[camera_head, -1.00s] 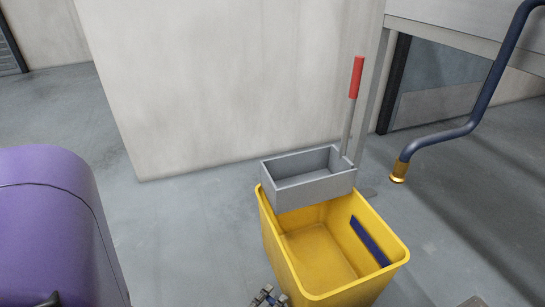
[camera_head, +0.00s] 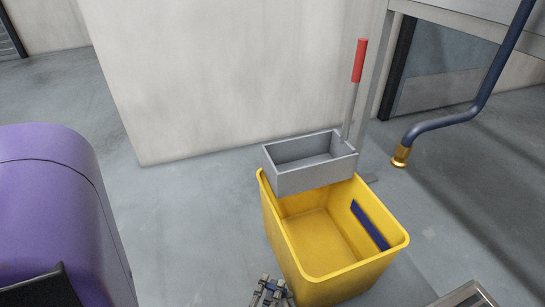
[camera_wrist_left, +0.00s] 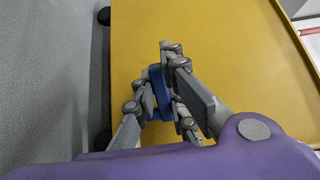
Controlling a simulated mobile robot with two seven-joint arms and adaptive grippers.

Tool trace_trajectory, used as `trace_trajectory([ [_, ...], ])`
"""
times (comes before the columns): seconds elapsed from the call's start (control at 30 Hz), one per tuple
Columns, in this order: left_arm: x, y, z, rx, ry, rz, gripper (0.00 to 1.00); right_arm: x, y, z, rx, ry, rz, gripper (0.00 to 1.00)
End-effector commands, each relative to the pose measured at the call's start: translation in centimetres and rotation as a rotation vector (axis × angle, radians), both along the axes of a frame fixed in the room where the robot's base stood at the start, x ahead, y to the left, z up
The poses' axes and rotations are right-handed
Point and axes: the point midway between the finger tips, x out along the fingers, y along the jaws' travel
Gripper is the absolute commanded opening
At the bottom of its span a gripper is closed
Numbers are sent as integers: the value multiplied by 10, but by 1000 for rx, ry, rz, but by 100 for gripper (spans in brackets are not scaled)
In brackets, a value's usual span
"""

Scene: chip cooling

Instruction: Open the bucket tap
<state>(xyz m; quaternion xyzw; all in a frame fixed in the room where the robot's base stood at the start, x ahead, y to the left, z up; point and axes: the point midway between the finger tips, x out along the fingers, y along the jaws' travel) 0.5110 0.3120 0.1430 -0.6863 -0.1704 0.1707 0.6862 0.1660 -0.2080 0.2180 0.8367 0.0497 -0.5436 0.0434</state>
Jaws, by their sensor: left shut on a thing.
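The yellow bucket (camera_head: 345,284) stands on the floor, upright and open at the top. In the left wrist view its yellow side wall (camera_wrist_left: 235,60) fills most of the picture. The blue bucket tap (camera_wrist_left: 158,92) shows against that wall, partly covered by grey fingers. My left gripper (camera_wrist_left: 167,88) is shut on the blue tap. In the head view the left gripper (camera_head: 266,293) shows at the bottom edge, beside the bucket's left side, and the tap is hidden there. My right gripper is not in view.
A grey wringer box (camera_head: 315,178) with a red-gripped handle (camera_head: 359,62) sits on the bucket's back rim. A dark blue pipe (camera_head: 460,116) with a brass end hangs at the right. A grey metal edge (camera_head: 468,292) shows at bottom right. Open floor lies left of the bucket.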

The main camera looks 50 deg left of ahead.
Motion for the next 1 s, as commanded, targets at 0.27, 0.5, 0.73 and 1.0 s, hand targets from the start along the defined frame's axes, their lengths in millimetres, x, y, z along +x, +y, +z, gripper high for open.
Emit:
trace_trajectory([
  [0.27,-7,-6,-1,-3,1,208,0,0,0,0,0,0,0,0],
  [0.5,-10,-9,0,0,1,323,0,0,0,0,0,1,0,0],
  [0.73,-11,-9,0,0,1,372,0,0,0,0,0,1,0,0],
  [1.0,-11,-9,0,1,1,378,0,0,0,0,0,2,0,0],
])
